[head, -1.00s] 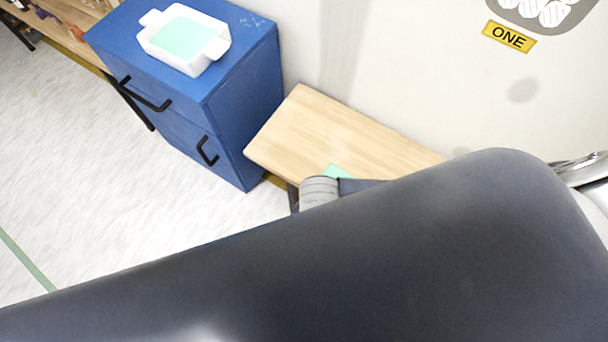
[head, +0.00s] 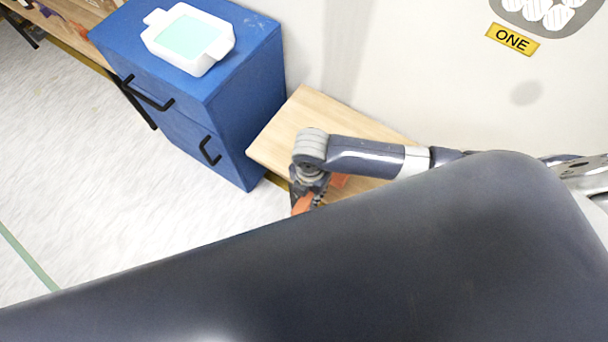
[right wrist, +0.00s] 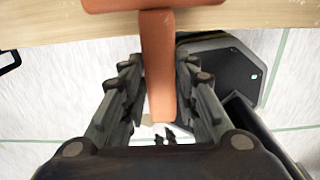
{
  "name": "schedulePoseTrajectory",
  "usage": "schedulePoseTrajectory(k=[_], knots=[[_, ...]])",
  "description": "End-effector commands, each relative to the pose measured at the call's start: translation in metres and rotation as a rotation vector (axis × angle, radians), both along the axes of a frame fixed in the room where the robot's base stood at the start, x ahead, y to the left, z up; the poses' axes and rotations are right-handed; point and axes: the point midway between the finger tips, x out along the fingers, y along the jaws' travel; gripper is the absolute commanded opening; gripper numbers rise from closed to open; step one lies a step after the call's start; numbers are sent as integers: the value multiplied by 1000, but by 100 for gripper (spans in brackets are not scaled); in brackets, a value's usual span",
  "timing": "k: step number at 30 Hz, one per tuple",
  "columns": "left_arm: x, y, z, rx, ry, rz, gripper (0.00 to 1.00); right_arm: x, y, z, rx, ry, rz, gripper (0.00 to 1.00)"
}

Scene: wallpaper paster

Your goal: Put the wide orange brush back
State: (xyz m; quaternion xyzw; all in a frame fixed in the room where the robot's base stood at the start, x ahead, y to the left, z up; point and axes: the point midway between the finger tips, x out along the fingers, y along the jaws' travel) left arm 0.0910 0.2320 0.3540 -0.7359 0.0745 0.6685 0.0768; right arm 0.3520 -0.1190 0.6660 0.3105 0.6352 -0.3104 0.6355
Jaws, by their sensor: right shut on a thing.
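The wide orange brush (head: 340,181) shows in part in the head view, at the front edge of the light wooden table (head: 300,115). In the right wrist view its orange handle (right wrist: 158,75) runs between the fingers, and its wide part crosses the top edge. My right gripper (head: 308,192) is shut on the handle; its fingers (right wrist: 160,85) lie on either side of it in the right wrist view. The bristles are hidden. My left gripper is not in view.
A blue cabinet (head: 240,100) with black handles stands left of the table. A white tray (head: 160,45) with mint-green contents sits on it. A yellow "ONE" sign (head: 512,39) is on the wall. The visible tabletop left of my arm is clear.

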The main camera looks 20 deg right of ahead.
Motion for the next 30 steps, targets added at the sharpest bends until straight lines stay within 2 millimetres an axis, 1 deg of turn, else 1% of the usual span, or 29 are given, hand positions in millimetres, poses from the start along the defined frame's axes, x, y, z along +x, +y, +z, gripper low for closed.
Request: schedulePoseTrajectory(k=[1,3,6,10,13,16,17,19,23,30], knots=[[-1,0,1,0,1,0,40,13,0,0,1,-2,-2,0],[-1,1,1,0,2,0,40,25,0,-2,1,-1,-2,0],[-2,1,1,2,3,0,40,36,-1,-3,1,1,0,0],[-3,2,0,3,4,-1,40,44,-1,-4,1,1,0,0],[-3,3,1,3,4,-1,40,60,-2,-5,0,-2,-2,0],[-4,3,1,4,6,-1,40,56,-2,-26,0,5,0,0],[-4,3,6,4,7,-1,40,57,-3,-25,-1,4,-1,0],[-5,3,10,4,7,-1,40,57,-3,-30,-1,3,0,0],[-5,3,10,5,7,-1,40,57,-2,-36,0,0,1,0],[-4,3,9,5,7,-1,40,57,-3,-37,0,0,1,0]])
